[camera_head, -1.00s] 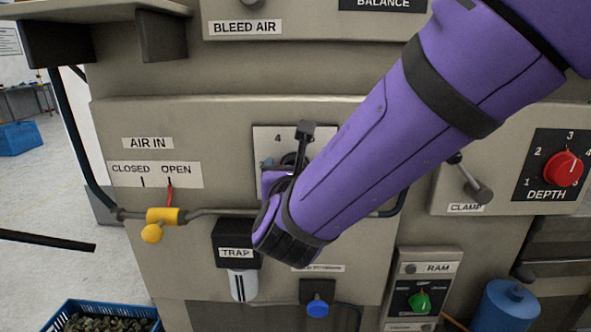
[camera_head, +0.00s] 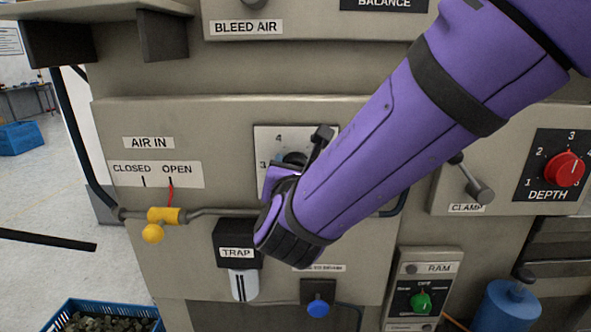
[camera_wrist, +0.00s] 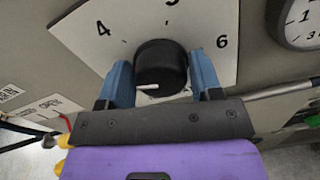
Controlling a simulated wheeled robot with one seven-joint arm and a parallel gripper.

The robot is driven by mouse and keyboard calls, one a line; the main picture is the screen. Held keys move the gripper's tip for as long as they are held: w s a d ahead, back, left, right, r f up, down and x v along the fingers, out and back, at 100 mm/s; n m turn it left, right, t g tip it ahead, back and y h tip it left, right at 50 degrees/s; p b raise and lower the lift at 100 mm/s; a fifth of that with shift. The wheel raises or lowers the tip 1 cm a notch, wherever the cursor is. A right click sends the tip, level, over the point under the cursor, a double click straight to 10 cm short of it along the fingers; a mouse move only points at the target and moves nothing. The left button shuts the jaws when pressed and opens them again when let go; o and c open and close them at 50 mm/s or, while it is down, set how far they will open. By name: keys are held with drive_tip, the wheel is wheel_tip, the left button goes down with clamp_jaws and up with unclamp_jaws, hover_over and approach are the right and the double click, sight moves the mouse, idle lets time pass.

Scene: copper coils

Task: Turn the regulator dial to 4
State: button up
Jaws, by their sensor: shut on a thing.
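The regulator dial is a round black knob (camera_wrist: 160,66) on a white plate (camera_wrist: 85,42) marked with numbers. In the wrist view 4 is at upper left, 5 at the top edge and 6 at right. A short white line on the knob's face points left, below the 4; I cannot tell which mark it meets. My gripper (camera_wrist: 162,76) is shut on the knob, one blue finger on each side. In the head view the plate (camera_head: 263,134) shows 3 and 4; my gripper and arm hide most of the knob and the other numbers.
A yellow air valve (camera_head: 165,216) and its pipe are left of my gripper. The black TRAP unit (camera_head: 236,240) and a blue knob (camera_head: 318,308) are below. A clamp lever (camera_head: 477,186) and red DEPTH dial (camera_head: 565,169) are at right. A round gauge (camera_wrist: 300,22) shows in the wrist view.

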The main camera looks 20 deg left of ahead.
drive_tip(key=m, duration=0.4)
drive_tip(key=shift+d+m, duration=0.15)
drive_tip(key=shift+m, duration=0.15)
drive_tip(key=shift+f+m, duration=0.1)
drive_tip(key=shift+m, duration=2.1)
drive_tip(key=o, duration=0.9)
drive_tip(key=shift+s, duration=0.1)
drive_tip(key=v, duration=1)
drive_tip(key=shift+s, duration=0.3)
